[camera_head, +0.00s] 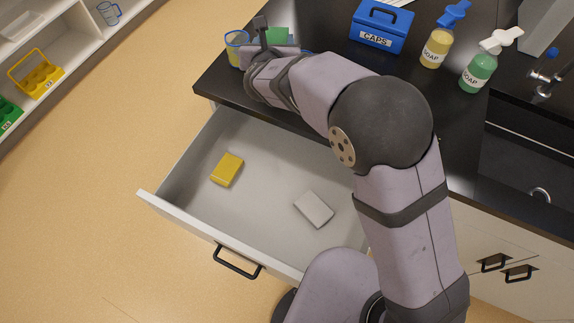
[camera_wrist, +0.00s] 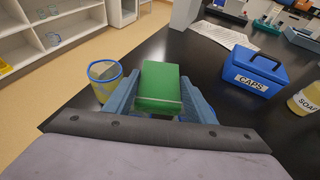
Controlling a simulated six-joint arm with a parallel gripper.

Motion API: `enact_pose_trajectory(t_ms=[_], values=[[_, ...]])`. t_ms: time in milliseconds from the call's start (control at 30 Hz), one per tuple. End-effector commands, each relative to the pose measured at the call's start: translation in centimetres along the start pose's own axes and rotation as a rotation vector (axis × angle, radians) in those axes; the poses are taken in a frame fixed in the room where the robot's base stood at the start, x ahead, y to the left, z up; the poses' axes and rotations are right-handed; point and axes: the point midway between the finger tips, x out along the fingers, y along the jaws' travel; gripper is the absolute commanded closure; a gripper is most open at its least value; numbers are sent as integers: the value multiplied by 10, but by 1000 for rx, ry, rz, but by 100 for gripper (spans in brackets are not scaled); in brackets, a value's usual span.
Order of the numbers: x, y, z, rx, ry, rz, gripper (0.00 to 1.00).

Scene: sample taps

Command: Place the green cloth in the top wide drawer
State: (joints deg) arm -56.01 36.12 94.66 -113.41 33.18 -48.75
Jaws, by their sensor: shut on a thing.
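The green cloth (camera_wrist: 159,88) is a folded block between the two blue fingers of my gripper (camera_wrist: 158,100) in the wrist view. My gripper is shut on it, over the black counter. In the head view the cloth (camera_head: 277,35) shows partly behind my gripper (camera_head: 268,42), near the counter's far left part. I cannot tell whether the cloth touches the counter. The wide drawer (camera_head: 262,158) is pulled open below the counter's front edge. A yellow block-shaped item (camera_head: 227,170) and a light grey one (camera_head: 314,209) lie inside it, apart. My arm hides the drawer's right part.
A clear cup with a yellow and blue look (camera_head: 237,48) stands close left of my gripper. A blue CAPS box (camera_head: 382,26), a yellow soap bottle (camera_head: 437,46) and a green soap bottle (camera_head: 479,72) stand to the right. A sink (camera_head: 528,150) lies farther right.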

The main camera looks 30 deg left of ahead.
Motion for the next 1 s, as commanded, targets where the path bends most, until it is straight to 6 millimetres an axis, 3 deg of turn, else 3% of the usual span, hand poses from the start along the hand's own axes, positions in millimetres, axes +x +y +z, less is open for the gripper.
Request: enact_pose_trajectory(t_ms=[33,200,400,500,733,867,1000], values=[[-10,25,-8,-17,1,39,71],[-46,95,-38,-66,3,154,71],[-97,160,-87,-115,3,269,71],[-124,183,-114,-129,3,307,71],[-173,198,-168,-135,2,316,71],[-188,181,-192,-109,2,256,71],[-190,147,-204,-63,0,146,71]])
